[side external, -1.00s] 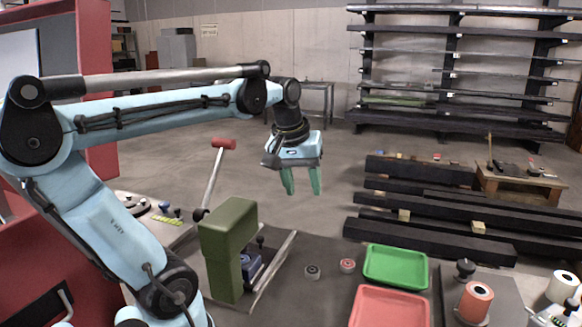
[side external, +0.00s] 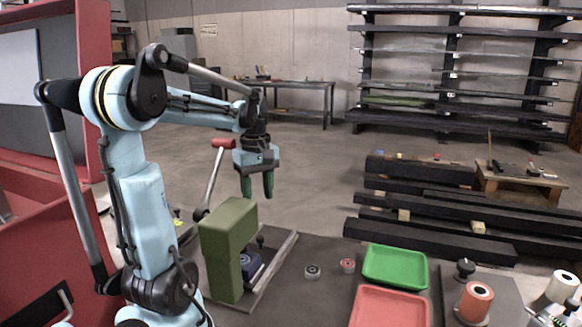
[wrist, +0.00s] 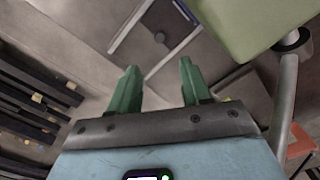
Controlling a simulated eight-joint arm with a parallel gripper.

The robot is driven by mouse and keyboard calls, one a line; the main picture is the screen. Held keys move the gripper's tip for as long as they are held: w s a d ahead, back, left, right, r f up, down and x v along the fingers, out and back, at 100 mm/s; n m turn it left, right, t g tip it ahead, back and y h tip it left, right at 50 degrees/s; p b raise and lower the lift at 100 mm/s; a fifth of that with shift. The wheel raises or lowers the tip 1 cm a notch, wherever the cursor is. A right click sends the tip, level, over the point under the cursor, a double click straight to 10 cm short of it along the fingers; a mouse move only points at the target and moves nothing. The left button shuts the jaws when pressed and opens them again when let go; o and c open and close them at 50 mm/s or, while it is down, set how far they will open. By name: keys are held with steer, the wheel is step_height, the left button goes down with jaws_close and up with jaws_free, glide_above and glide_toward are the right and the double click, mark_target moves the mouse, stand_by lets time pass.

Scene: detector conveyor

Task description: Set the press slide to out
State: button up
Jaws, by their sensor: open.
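The green press (side external: 228,232) stands at the lower left of the side view; its block also shows at the top right of the wrist view (wrist: 250,22). The blue press slide (side external: 250,264) sits low beside its column, partly hidden by it, with a dark knob (side external: 260,241). My gripper (side external: 257,190) is open and empty, pointing down, above and slightly right of the press, clear of the slide. Its two green fingers also show apart in the wrist view (wrist: 157,82).
The press lever with its red handle (side external: 223,144) rises left of my gripper. A pale rail (side external: 275,267) runs beside the slide. Two small round parts, a green tray (side external: 395,247) and a red tray (side external: 390,290) lie to the right. Dark beams (side external: 440,215) lie beyond.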

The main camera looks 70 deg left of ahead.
mark_target(260, 237)
step_height(260, 237, down, 12)
steer(key=shift+r, duration=0.15)
stand_by(0.5)
jaws_close()
stand_by(0.3)
